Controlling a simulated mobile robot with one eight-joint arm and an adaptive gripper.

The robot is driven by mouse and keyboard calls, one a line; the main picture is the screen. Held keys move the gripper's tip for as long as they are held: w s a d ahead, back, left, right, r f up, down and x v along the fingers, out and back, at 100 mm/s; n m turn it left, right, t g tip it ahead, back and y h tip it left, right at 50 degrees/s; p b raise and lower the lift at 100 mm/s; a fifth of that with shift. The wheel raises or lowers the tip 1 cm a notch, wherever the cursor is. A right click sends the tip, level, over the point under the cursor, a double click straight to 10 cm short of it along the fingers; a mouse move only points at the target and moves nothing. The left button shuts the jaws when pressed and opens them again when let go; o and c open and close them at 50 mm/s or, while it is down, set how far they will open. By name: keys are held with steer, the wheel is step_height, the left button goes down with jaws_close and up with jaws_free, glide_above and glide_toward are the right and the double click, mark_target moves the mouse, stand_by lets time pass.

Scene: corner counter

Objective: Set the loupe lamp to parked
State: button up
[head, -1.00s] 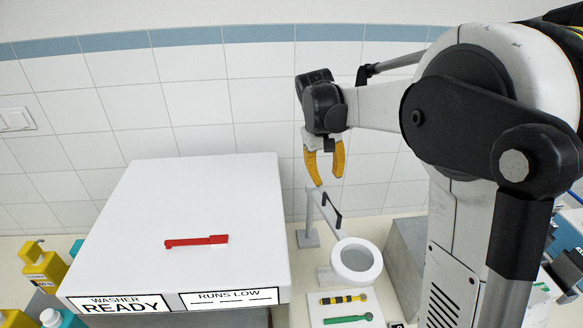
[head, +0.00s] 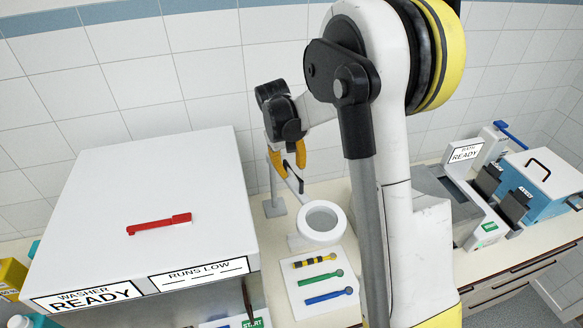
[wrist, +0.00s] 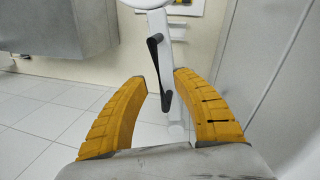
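The loupe lamp has a white ring head (head: 318,238) low over the counter, in the middle of the head view, and a white post and arm behind it. A black handle (wrist: 157,72) sits on its white arm (wrist: 166,62) in the wrist view. My gripper (head: 289,165) is at the lamp arm in the head view. In the wrist view my gripper (wrist: 161,80) is open, its yellow fingers on either side of the handle with gaps visible. The handle appears between or just beyond the fingertips; I cannot tell its exact depth. My arm hides part of the counter.
A large white washer (head: 150,170) marked READY stands left, with a red bar (head: 160,224) on top. A pale tray (head: 290,290) with several coloured tools lies in front of the lamp. A bath unit (head: 465,152) and blue box (head: 540,185) stand right. The tiled wall is behind.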

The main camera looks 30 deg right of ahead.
jaws_close()
stand_by(0.3)
steer(key=shift+d+f+n+b, duration=0.1)
steer(key=shift+d+n+b, duration=0.4)
steer(key=shift+d, duration=0.25)
steer(key=w+d+n+t+y+b, duration=0.1)
steer(key=w+d+n+t+b, duration=0.1)
steer(key=w+d+n+b, duration=0.2)
steer(key=w+d+n, duration=0.3)
steer(key=d+n, duration=0.4)
steer(key=shift+w, duration=0.4)
steer(key=c, duration=0.7)
jaws_free()
steer(key=shift+w+d+n, duration=0.2)
steer(key=shift+w+n, duration=0.05)
steer(key=shift+n, duration=0.05)
steer(key=o, duration=0.7)
steer(key=shift+w, duration=0.15)
